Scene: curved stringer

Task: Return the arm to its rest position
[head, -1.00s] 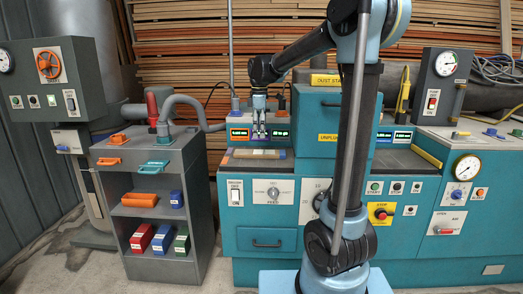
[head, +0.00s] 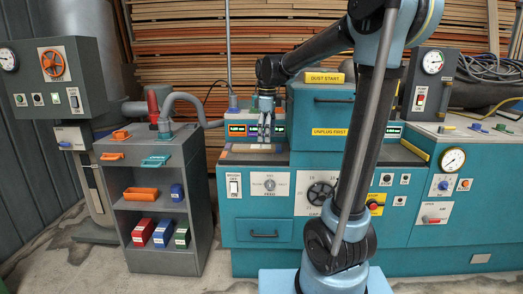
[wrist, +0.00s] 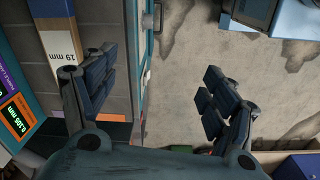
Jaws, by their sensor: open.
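My gripper (head: 265,132) hangs pointing down at the end of my arm, above the front part of the teal machine's top (head: 275,158). In the wrist view my gripper (wrist: 155,100) has its two dark padded fingers wide apart with nothing between them. Below the gap I see the machine's edge and the concrete floor. A pale wood piece (head: 252,147) lies on the machine top close behind or below my gripper; the exact gap is hard to tell.
A grey shelf cart (head: 160,205) with orange, red, blue and green bins stands left of the machine. The teal housing (head: 318,130) marked DUST START rises right of my gripper. A grey hose (head: 185,100) curves behind the cart. Concrete floor (head: 90,262) is clear at front left.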

